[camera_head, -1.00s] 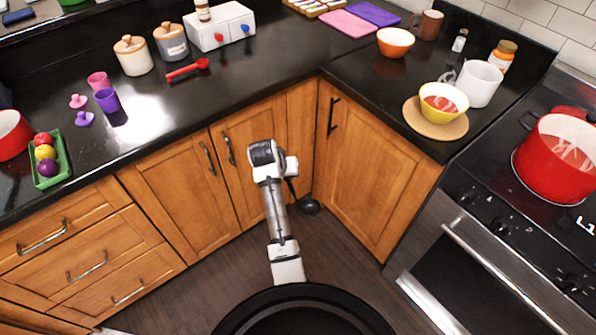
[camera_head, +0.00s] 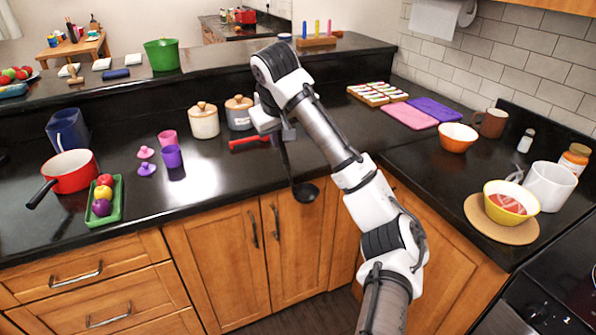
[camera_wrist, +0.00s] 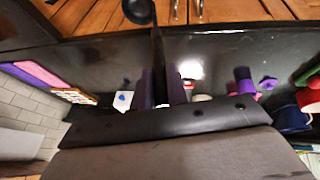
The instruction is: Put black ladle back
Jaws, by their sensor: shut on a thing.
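The black ladle (camera_head: 305,191) hangs from my gripper (camera_head: 287,131) in the head view, bowl downward. Its bowl shows just in front of the counter's front edge, over the upper part of the cabinet doors. My gripper is shut on the ladle's handle, with the arm reaching up from the lower right. In the wrist view the ladle (camera_wrist: 139,11) has its bowl at the top edge, and its thin handle runs down between the two dark fingers of my gripper (camera_wrist: 161,88). The grip point on the handle is partly hidden.
A red spoon (camera_head: 250,143) lies on the black counter (camera_head: 230,185) behind my gripper. A raised ledge (camera_head: 215,67) runs behind. A holder with upright coloured pegs (camera_head: 317,40) stands on it.

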